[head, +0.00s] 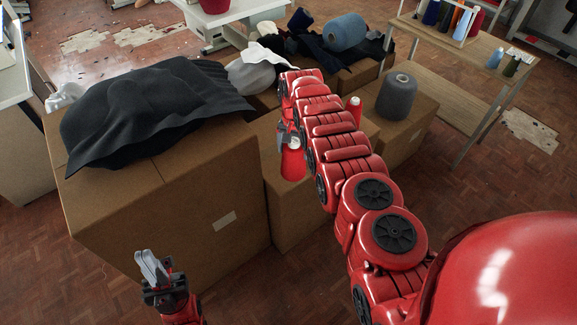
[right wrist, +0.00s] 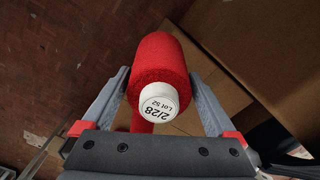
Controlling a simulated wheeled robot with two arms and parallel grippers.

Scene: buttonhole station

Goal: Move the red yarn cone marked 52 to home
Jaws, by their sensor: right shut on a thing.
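The red yarn cone (right wrist: 160,66) is between the grey fingers of my right gripper (right wrist: 160,98), which is shut on it. Its white end reads 2/28 and Lot 52. In the head view the held red cone (head: 292,163) hangs in front of a cardboard box, partly hidden by my right arm; whether it touches the box is unclear. A second red cone (head: 354,109) stands on a box behind my right arm. My left gripper (head: 151,268) is empty, low at the left above the floor; its finger gap is unclear. No place marked home is readable.
A large cardboard box (head: 170,205) with dark cloth (head: 150,105) on top stands at the left. A grey cone (head: 396,97) stands on a right-hand box. A blue cone (head: 344,32) lies on dark cloth behind. A wooden shelf table (head: 450,42) holds several cones.

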